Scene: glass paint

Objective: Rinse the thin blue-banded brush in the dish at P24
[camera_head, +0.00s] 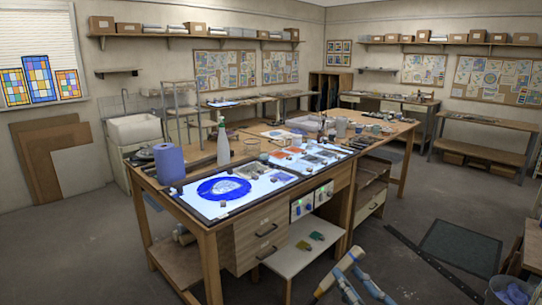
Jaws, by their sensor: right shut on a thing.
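My right arm rises from the bottom edge, right of the near bench, in pale and blue links. Its gripper (356,254) is small at the upper end of these links, in front of the bench's lower shelf. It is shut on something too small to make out. I cannot pick out the thin blue-banded brush. Several small vessels and tools stand on the long bench (178,192), and I cannot tell which is the dish at P24. My left gripper is out of view.
A blue roll (169,163) and a white spray bottle (223,143) stand at the bench's left end. A lit panel with a blue round design (223,188) lies near its front. A dark floor mat (460,247) and a bucket (508,291) are at right.

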